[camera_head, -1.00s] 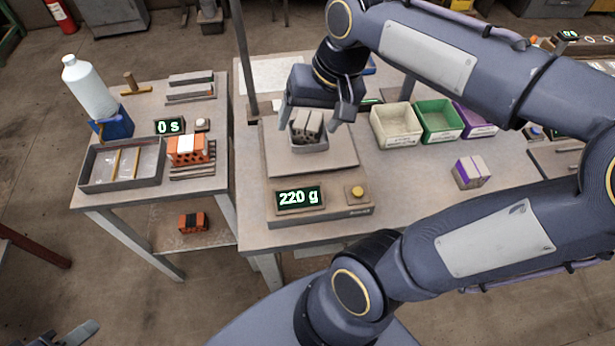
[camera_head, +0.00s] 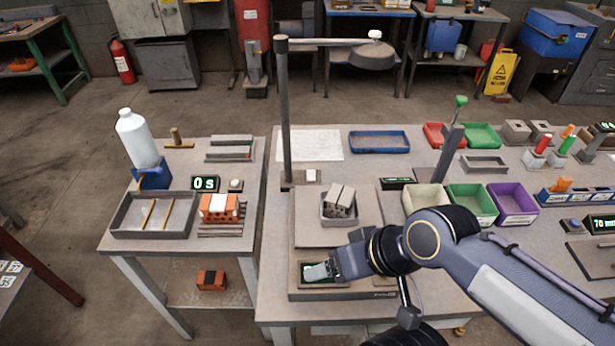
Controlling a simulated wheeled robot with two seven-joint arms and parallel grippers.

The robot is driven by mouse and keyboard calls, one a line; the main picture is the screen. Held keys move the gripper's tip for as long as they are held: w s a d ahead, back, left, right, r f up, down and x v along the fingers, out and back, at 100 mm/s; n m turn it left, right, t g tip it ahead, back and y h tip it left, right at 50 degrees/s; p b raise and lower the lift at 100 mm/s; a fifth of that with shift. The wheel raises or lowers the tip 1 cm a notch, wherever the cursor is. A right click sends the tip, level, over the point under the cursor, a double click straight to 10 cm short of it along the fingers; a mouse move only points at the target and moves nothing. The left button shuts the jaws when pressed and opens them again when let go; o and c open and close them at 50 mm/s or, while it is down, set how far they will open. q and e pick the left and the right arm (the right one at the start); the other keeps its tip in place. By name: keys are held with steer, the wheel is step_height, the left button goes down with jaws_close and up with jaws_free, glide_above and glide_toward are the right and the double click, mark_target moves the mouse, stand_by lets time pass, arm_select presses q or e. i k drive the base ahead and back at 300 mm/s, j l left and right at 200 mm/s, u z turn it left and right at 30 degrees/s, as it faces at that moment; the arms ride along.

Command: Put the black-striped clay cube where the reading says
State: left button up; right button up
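A grey clay cube with a dark stripe (camera_head: 340,199) sits tilted in a small grey tray (camera_head: 338,222) on the scale plate (camera_head: 305,235). My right gripper (camera_head: 318,272) is low in front of the plate, over the scale's display. It is apart from the cube, and its fingers are too foreshortened to tell if they are open. The gripper hides the weight reading. Open bins stand right of the scale: cream (camera_head: 424,197), green (camera_head: 471,202) and purple (camera_head: 513,203). My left gripper is out of view.
A lamp post (camera_head: 285,120) rises behind the scale. A side table at left holds a white bottle (camera_head: 138,138), a metal tray (camera_head: 122,222), an orange hollow brick (camera_head: 219,208) and a "0 s" display (camera_head: 204,184). A blue tray (camera_head: 379,142) lies at the back.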

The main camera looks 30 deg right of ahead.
mark_target(338, 202)
steer(key=l+z, duration=0.25)
steer(key=z, duration=0.2)
steer(key=l+z, duration=0.25)
steer(key=z, duration=0.25)
